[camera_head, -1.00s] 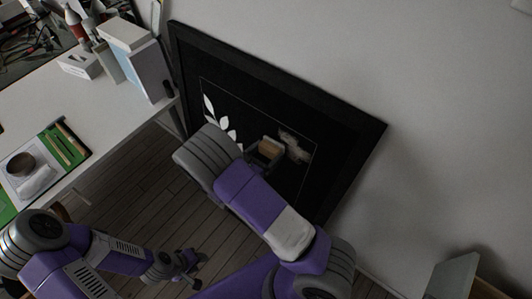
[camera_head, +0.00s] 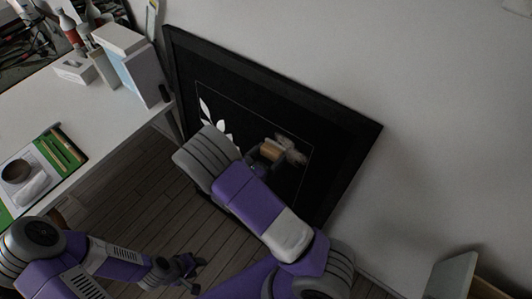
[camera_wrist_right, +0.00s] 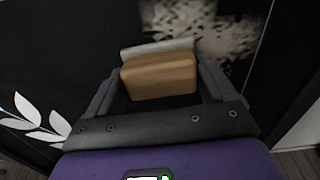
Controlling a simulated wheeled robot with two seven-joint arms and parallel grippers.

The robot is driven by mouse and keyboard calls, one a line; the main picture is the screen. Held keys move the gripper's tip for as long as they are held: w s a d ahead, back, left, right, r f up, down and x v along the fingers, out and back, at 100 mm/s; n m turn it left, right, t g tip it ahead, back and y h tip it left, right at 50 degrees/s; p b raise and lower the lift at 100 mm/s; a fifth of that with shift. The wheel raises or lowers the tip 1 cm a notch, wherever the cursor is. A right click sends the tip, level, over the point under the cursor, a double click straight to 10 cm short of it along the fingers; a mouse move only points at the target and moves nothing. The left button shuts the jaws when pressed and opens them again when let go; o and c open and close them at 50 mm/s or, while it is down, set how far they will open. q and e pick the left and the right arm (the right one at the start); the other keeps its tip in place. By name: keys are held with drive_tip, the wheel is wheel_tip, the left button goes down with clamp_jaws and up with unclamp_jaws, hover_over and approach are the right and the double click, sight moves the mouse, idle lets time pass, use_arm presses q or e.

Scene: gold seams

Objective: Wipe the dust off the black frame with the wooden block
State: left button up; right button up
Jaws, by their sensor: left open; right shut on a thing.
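The black frame (camera_head: 340,115) leans against the wall, with white leaves and a thin line on its dark panel. A pale dust patch (camera_head: 290,150) lies on the panel; it also shows in the right wrist view (camera_wrist_right: 215,28). My right gripper (camera_head: 262,155) is shut on the wooden block (camera_wrist_right: 160,76), which has a light pad along its far edge. The block is at the panel beside the dust patch; whether it touches the panel I cannot tell. My left gripper (camera_head: 195,272) is open and empty, low over the floor.
A white table (camera_head: 95,120) stands at the left with a green mat (camera_head: 70,150), a dark bowl (camera_head: 17,171), boxes (camera_head: 130,62) and bottles. The wood floor (camera_head: 130,190) between table and frame is clear. A grey panel (camera_head: 452,277) stands at bottom right.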

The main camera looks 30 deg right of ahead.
drive_tip(key=shift+s+d, duration=0.2)
drive_tip(key=shift+s, duration=0.35)
drive_tip(key=shift+s+d, duration=0.15)
drive_tip(key=shift+s, duration=0.4)
drive_tip(key=shift+s+d, duration=0.55)
drive_tip(key=shift+s, duration=0.7)
drive_tip(key=shift+s+d, duration=0.55)
drive_tip(key=shift+s, duration=0.65)
drive_tip(key=shift+s+d, duration=0.55)
drive_tip(key=shift+s, duration=0.7)
drive_tip(key=shift+s+d+r, duration=0.1)
drive_tip(key=shift+s+d, duration=0.05)
drive_tip(key=shift+s, duration=0.2)
drive_tip(key=shift+s+d+r+p, duration=0.2)
drive_tip(key=shift+s+p, duration=0.15)
drive_tip(key=shift+p, duration=0.7)
drive_tip(key=shift+s+d+f+p, duration=0.2)
drive_tip(key=shift+s+p, duration=0.1)
drive_tip(key=shift+p, duration=0.1)
drive_tip(key=shift+r, duration=0.15)
